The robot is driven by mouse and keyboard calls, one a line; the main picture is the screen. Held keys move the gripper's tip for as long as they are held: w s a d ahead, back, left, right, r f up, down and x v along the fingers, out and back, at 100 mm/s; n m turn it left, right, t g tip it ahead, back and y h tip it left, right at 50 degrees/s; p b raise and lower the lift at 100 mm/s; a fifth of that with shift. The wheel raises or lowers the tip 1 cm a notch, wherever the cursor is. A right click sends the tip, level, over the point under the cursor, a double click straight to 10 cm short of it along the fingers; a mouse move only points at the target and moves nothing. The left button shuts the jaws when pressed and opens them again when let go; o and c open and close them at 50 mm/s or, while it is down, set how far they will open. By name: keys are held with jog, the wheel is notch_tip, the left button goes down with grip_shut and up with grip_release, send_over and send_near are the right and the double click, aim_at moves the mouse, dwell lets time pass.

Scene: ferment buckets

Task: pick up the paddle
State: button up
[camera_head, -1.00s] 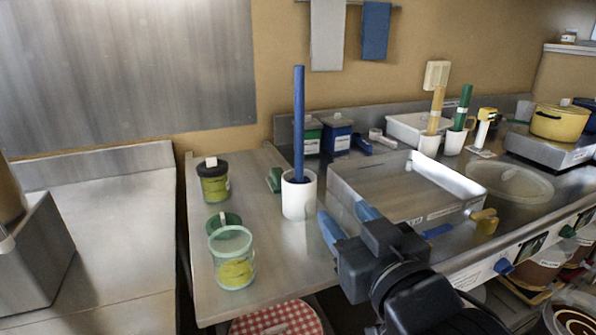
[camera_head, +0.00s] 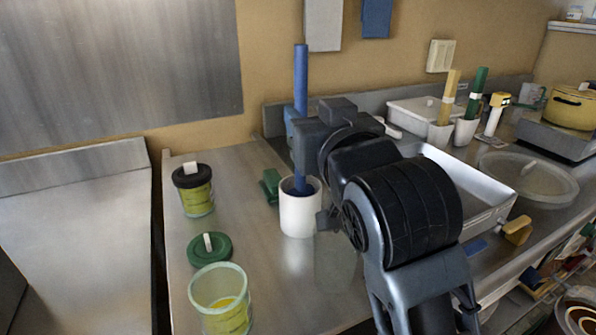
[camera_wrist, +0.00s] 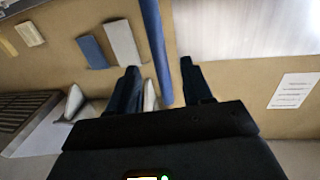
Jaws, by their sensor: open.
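The blue paddle (camera_head: 301,75) stands upright in a white cylindrical holder (camera_head: 300,212) on the steel counter; its lower end is hidden inside. My gripper (camera_head: 292,128) is at the shaft, well above the holder rim, and partly hides it in the head view. In the wrist view the blue shaft (camera_wrist: 155,45) runs between the two dark fingers of my gripper (camera_wrist: 159,66), nearer the left finger. The fingers are spread, with a gap to the right of the shaft. I cannot tell whether the left finger touches it.
A yellow paddle (camera_head: 448,95) and a green paddle (camera_head: 477,92) stand in white cups at the back right. A metal tray (camera_head: 490,208) lies right of my arm. A lidded jar (camera_head: 194,190), a green lid (camera_head: 209,249) and an open jar (camera_head: 221,300) are at left.

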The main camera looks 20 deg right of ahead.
aim_at(303, 109)
jog(key=shift+w+d+f+p, duration=0.1)
jog(key=shift+w+d+p, duration=0.05)
jog(key=shift+w, duration=0.9)
jog(key=shift+w+d+f+p, duration=0.1)
jog(key=shift+w+d+p, duration=0.1)
jog(key=shift+w, duration=0.8)
jog(key=shift+w+d+p, duration=0.1)
jog(key=shift+w+d, duration=0.05)
jog(key=shift+w, duration=0.9)
jog(key=shift+c, duration=0.5)
grip_shut()
